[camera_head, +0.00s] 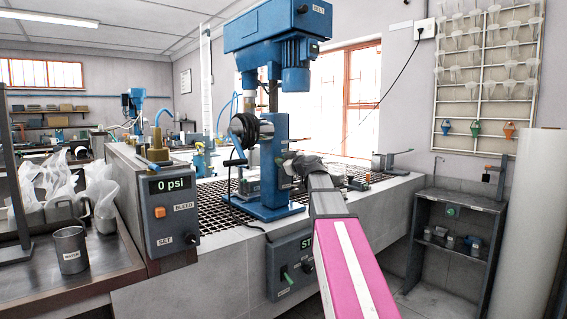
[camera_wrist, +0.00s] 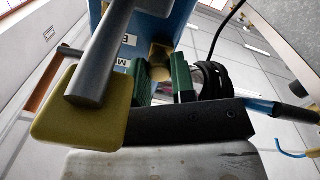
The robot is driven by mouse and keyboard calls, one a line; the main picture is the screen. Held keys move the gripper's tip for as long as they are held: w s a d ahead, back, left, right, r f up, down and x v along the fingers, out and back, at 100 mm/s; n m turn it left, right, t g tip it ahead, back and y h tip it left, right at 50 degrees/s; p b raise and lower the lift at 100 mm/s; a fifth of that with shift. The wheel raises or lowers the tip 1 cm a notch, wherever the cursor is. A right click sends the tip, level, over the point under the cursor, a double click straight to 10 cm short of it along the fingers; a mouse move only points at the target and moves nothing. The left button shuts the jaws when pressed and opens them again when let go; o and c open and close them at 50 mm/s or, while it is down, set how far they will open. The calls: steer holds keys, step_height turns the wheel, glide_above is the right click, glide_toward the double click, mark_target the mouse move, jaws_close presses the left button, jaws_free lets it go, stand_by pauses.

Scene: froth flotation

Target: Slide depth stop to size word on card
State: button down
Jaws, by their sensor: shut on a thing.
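The blue flotation machine (camera_head: 268,150) stands on the grated bench, and my gripper (camera_head: 284,163) is up against the right side of its column. In the wrist view, my gripper's two green fingers (camera_wrist: 163,78) are closed around a small brass-coloured piece (camera_wrist: 160,52), which seems to be the depth stop. The fingers hide part of it. Behind it is the machine's blue face (camera_wrist: 128,48) with white labels; only a few letters show, so no full size word is readable. I cannot make out the card for certain in either view.
A grey rod (camera_wrist: 98,62) with a yellow block (camera_wrist: 82,108) is close in front of the wrist camera at left. A black coiled hose (camera_wrist: 209,85) lies beside the fingers. A pressure box (camera_head: 170,200) reading 0 psi and a metal beaker (camera_head: 70,249) are at left.

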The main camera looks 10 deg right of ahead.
step_height(320, 180, up, 8)
steer(key=shift+w+f, duration=0.1)
steer(key=shift+f, duration=0.05)
stand_by(0.4)
steer(key=c, duration=0.9)
jaws_free()
steer(key=shift+f, duration=0.1)
steer(key=shift+s+d, duration=0.2)
steer(key=shift+s, duration=0.3)
glide_toward(277, 141)
steer(key=v, duration=0.5)
steer(key=shift+s+f, duration=0.1)
steer(key=shift+s, duration=0.25)
